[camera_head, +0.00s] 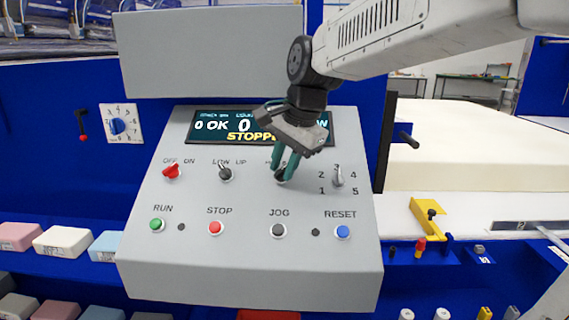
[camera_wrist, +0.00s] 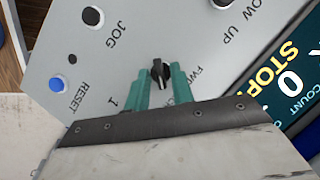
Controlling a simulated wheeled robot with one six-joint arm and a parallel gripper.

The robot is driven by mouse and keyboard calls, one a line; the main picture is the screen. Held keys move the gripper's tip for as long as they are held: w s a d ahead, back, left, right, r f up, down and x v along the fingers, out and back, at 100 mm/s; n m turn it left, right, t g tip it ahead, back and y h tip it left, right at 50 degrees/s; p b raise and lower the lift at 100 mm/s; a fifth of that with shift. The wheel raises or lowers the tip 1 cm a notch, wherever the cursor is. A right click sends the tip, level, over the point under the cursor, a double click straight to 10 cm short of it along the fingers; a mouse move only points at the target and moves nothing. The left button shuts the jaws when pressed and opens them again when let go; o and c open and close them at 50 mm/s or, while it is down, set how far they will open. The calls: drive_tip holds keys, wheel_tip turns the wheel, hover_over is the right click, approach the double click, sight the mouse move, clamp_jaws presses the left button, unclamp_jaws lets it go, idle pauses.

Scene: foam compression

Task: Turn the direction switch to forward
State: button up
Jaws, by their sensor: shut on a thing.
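The direction switch (camera_wrist: 160,73) is a black rotary knob on the sloping grey control panel (camera_head: 190,255). Its dark edge shows between my gripper's fingers in the head view (camera_head: 281,177), mostly hidden by them. In the wrist view a label reading FWD is partly visible beside it; the other label is cut by the fingers. My gripper (camera_head: 284,170) has green fingers, which also show in the wrist view (camera_wrist: 160,80) on either side of the knob. It is shut on the knob. The exact knob setting is hard to read.
The display (camera_head: 210,126) reads STOPPED behind my gripper. A LOW/UP knob (camera_head: 225,173) is left of it, a numbered selector (camera_head: 338,179) right. Below are the RUN (camera_head: 157,225), STOP (camera_head: 215,228), JOG (camera_head: 278,230) and RESET (camera_head: 343,232) buttons. A white foam slab (camera_head: 480,150) lies right.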

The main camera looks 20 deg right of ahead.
drive_tip(key=n, duration=0.1)
drive_tip(key=n+g+h, duration=0.1)
drive_tip(key=n, duration=0.1)
drive_tip(key=shift+w+a+n+g, duration=0.15)
drive_tip(key=shift+n+g, duration=0.15)
drive_tip(key=n, duration=0.2)
drive_tip(key=n+g+h, duration=0.1)
drive_tip(key=n, duration=0.1)
drive_tip(key=shift+w+a+h, duration=0.1)
drive_tip(key=shift+a+h, duration=0.05)
drive_tip(key=shift+h, duration=0.15)
drive_tip(key=n+h, duration=0.1)
drive_tip(key=n, duration=0.2)
drive_tip(key=shift+a+n+g+h, duration=0.15)
drive_tip(key=shift+n+g+h, duration=0.15)
drive_tip(key=shift+n+h, duration=0.1)
drive_tip(key=shift+a+n+h, duration=0.1)
drive_tip(key=shift+n+h, duration=0.5)
drive_tip(key=shift+n, duration=0.8)
drive_tip(key=o, duration=0.7)
drive_tip(key=shift+c, duration=0.2)
drive_tip(key=shift+r, duration=0.1)
